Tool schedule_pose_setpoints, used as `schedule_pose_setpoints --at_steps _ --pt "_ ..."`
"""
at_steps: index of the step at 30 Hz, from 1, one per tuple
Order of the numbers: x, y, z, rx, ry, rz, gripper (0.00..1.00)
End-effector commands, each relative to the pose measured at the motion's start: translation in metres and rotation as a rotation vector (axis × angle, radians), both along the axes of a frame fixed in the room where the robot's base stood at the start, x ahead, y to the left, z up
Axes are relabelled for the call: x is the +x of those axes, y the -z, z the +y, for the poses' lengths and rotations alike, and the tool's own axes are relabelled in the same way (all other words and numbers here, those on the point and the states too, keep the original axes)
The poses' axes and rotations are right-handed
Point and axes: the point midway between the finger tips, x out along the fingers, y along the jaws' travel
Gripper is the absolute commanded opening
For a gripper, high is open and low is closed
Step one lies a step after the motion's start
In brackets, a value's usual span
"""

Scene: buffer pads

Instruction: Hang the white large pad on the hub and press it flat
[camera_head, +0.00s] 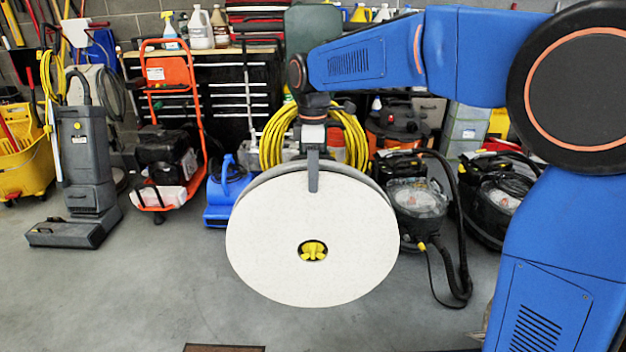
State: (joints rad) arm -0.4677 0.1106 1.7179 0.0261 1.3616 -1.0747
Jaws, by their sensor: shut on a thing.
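The white large pad (270,230) faces me, upright, in the middle of the view. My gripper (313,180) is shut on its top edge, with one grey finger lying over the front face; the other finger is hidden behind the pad. A yellow hub (313,251) shows in the pad's dark centre hole. A grey rim (265,180) shows behind the pad's upper edge, and a narrow dark gap or shadow seems to run there. I cannot tell whether the pad lies flat against what is behind it.
Blue arm links of mine cross the top and right. Behind stand a grey upright floor machine (84,170), an orange hand truck (170,100), a blue blower (222,190) and black vacuums with hoses (415,195). The grey floor (130,290) is clear at lower left.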

Motion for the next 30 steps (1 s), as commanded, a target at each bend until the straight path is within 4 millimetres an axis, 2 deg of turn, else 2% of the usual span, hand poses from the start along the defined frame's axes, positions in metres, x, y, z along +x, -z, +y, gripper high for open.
schedule_pose_setpoints --at_steps 13,14,16,25,30 --pt "0.002 -0.006 0.000 0.003 0.000 -0.006 0.07" --pt "0.002 -0.006 0.000 0.003 0.000 -0.005 0.24" --pt "0.002 -0.005 0.000 0.002 0.000 -0.005 0.41" --pt "0.001 -0.004 0.000 0.001 0.000 -0.002 0.42" --pt "0.002 -0.016 0.000 0.002 0.000 -0.003 0.42"
